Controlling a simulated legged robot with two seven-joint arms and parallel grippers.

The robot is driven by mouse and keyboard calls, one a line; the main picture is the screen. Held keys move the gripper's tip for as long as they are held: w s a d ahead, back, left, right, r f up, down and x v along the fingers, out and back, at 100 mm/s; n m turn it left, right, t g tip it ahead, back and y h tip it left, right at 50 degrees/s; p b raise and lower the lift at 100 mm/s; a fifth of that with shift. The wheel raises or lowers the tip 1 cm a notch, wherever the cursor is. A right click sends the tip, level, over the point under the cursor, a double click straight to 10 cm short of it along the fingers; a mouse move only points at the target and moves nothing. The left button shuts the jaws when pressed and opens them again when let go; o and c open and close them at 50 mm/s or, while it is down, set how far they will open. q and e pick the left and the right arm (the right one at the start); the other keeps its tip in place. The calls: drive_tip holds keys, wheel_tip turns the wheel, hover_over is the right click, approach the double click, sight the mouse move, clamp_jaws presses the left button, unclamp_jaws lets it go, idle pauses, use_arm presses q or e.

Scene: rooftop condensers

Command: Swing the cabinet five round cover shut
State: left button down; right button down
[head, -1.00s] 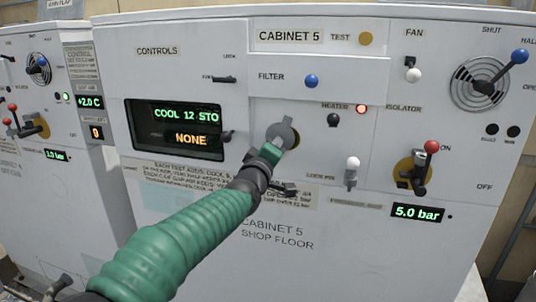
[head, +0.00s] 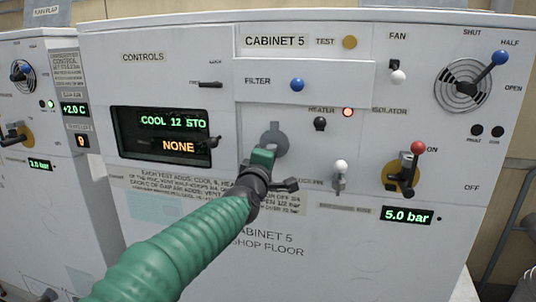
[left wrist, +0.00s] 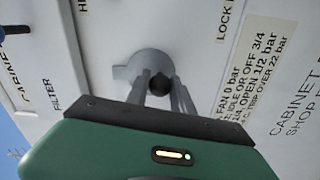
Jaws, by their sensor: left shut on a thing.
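The grey round cover (head: 275,138) with a small tab sits on the front of cabinet 5 (head: 350,245), below the blue filter knob. My left gripper (head: 268,148) reaches it from the lower left and hides its lower part. In the left wrist view the round cover (left wrist: 146,64) shows as a grey disc with a tab at its left edge. The fingers of the left gripper (left wrist: 160,88) are shut on a small dark knob (left wrist: 158,82) in front of the disc. Whether the cover lies flush with the panel cannot be told. My right gripper is not in view.
Close by are the filter knob (head: 297,84), the black heater knob (head: 320,123), a white-tipped lever (head: 340,168) and the red isolator lever (head: 418,149). The display (head: 160,136) reads COOL 12 STO and NONE. Another cabinet (head: 35,110) stands at the left.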

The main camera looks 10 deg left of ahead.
use_arm(q)
drive_tip(key=c, duration=1.5)
unclamp_jaws()
drive_tip(key=o, duration=0.4)
drive_tip(key=shift+d, duration=0.15)
drive_tip(key=s+b, duration=0.2)
drive_tip(key=s, duration=1.5)
drive_tip(key=shift+a+b, duration=0.25)
drive_tip(key=shift+b, duration=0.05)
